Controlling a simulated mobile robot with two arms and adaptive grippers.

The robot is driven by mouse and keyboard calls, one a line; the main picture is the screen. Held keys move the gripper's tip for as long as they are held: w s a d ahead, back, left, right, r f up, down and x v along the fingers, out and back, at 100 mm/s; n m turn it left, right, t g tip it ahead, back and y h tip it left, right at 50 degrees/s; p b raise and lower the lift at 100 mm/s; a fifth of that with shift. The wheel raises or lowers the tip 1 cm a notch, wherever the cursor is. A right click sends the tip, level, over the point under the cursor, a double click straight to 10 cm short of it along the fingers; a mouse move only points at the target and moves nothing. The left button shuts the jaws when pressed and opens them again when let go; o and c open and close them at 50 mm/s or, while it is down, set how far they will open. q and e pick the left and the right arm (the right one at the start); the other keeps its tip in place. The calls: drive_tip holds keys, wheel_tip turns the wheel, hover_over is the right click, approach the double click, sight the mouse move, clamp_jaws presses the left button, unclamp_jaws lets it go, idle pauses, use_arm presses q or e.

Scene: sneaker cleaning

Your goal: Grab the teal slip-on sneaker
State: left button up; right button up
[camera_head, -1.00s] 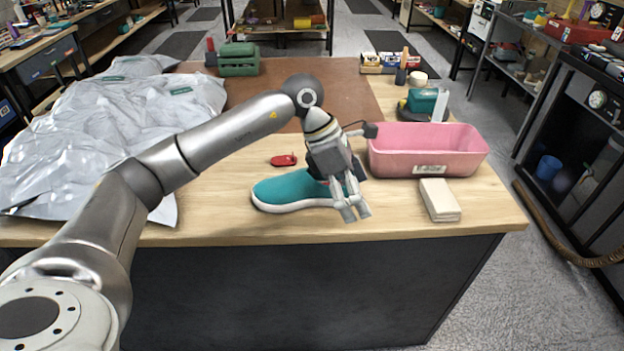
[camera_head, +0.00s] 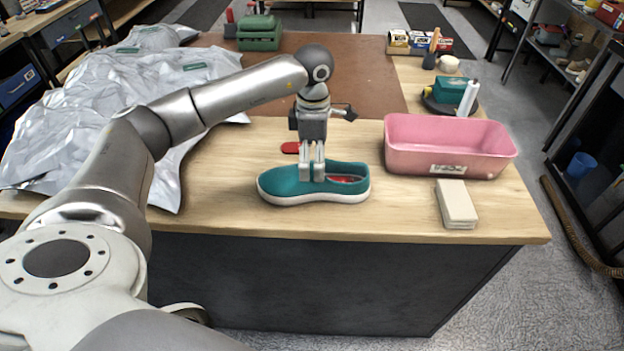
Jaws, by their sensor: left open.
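The teal slip-on sneaker (camera_head: 285,184) with a white sole lies on the wooden workbench near its front edge, toe to the left and red-lined opening to the right. My left gripper (camera_head: 312,177) points straight down at the sneaker's middle, just left of the opening. Its fingers are open and their tips overlap the upper in the picture; I cannot tell whether they touch it. My right gripper is not in view.
A pink bin (camera_head: 450,148) stands right of the sneaker, with a cream block (camera_head: 456,204) in front of it. A small red object (camera_head: 290,147) lies behind the sneaker. Grey plastic sheeting (camera_head: 100,110) covers the left side. The wood in front of the sneaker is clear.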

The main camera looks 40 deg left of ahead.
sight(311, 165)
use_arm(q)
drive_tip(key=f, duration=0.1)
drive_tip(key=f+p, duration=0.1)
drive_tip(key=f, duration=0.1)
drive_tip(key=shift+s+f, duration=0.1)
drive_tip(key=shift+s, duration=0.3)
drive_tip(key=shift+f, duration=0.25)
drive_tip(key=shift+w+f, duration=0.1)
drive_tip(key=c, duration=1.4)
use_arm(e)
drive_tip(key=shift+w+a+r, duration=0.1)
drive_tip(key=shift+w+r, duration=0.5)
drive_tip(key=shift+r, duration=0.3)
